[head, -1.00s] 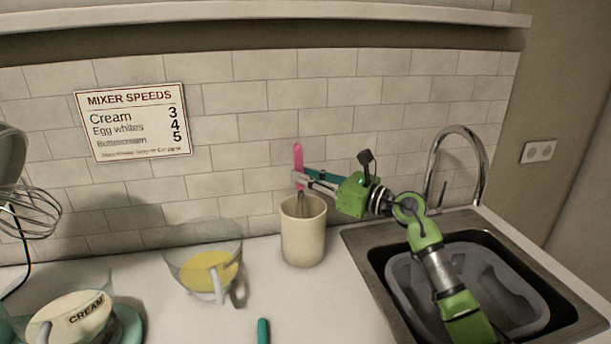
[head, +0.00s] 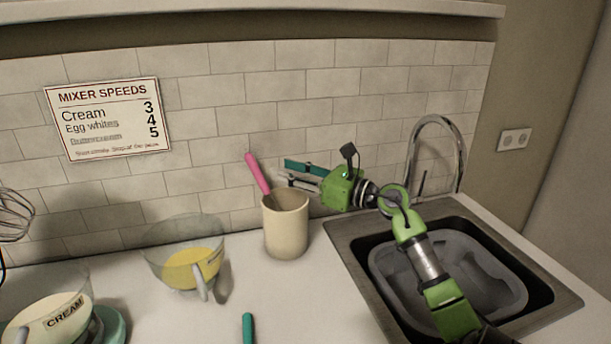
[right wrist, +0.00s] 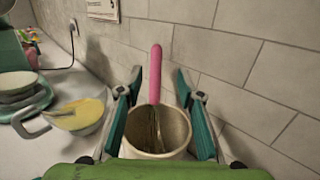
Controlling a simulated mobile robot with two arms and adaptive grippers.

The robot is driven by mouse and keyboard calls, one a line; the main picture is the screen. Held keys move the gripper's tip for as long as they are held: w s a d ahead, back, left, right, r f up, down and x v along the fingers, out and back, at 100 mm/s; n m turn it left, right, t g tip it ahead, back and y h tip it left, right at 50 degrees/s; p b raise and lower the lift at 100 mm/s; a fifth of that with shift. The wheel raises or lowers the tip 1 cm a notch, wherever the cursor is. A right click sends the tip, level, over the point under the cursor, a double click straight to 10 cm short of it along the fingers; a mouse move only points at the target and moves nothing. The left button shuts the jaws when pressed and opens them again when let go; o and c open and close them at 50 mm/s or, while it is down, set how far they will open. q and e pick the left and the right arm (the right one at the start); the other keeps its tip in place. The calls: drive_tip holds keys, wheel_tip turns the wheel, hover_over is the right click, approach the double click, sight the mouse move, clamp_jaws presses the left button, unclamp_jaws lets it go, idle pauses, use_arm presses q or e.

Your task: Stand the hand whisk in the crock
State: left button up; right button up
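The hand whisk, with its pink handle (head: 258,173), stands in the cream-coloured crock (head: 285,228). Its handle leans left over the rim and its wire end is down inside the crock, partly visible in the right wrist view (right wrist: 155,128). My right gripper (head: 287,173) is open and empty, just above and right of the crock. In the right wrist view its two teal fingers (right wrist: 158,76) are spread wide, with the pink handle (right wrist: 155,75) showing between them and not touching either.
A glass bowl of yellow mixture (head: 187,256) stands left of the crock. A cream bowl (head: 55,318) is at the front left. The sink (head: 345,240) is on the right, and the tiled wall is close behind.

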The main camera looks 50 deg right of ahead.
drive_tip(key=v, duration=1.1)
drive_tip(key=shift+s, duration=0.1)
idle(0.4)
